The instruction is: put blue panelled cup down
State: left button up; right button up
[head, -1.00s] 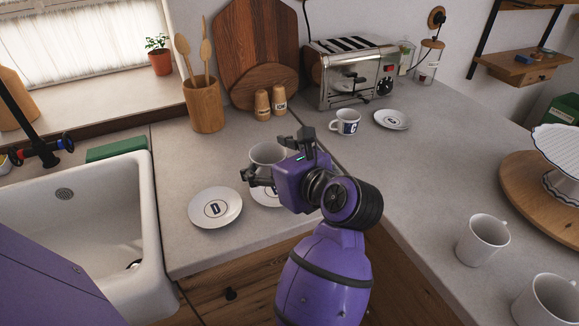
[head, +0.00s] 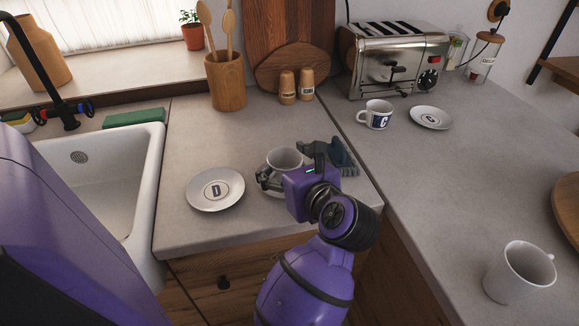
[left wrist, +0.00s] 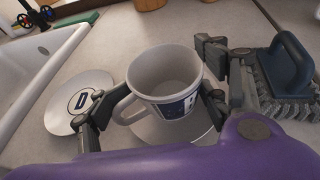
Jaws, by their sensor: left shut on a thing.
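The blue panelled cup (left wrist: 168,84) is white with a dark blue panel whose letter is partly hidden. It also shows in the head view (head: 285,157). My left gripper (head: 287,172) is shut on it, one finger on each side, and the cup is roughly upright. A white saucer (left wrist: 158,134) lies under the cup in the left wrist view, largely hidden. I cannot tell whether the cup touches it. My right gripper is not in view.
A saucer marked D (head: 216,189) lies left of the cup, near the sink (head: 87,188). A dark blue scrub brush (left wrist: 287,70) lies close to the gripper's right. A mug marked C (head: 377,115), another saucer (head: 431,117) and a white mug (head: 519,271) stand to the right.

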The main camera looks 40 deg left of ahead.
pick_arm(q)
jog(key=shift+a, duration=0.2)
jog(key=shift+f, duration=0.3)
jog(key=o, duration=1.4)
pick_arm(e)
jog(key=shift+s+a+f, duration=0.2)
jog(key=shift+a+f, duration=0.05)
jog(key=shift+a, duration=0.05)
pick_arm(q)
jog(key=shift+d+r, duration=0.15)
jog(key=shift+r, duration=0.3)
jog(key=b+v, duration=0.2)
jog(key=v, duration=0.8)
jog(key=shift+s+d, duration=0.25)
jog(key=shift+d, duration=0.05)
jog(key=shift+s+d+r, duration=0.25)
jog(key=shift+d, duration=0.15)
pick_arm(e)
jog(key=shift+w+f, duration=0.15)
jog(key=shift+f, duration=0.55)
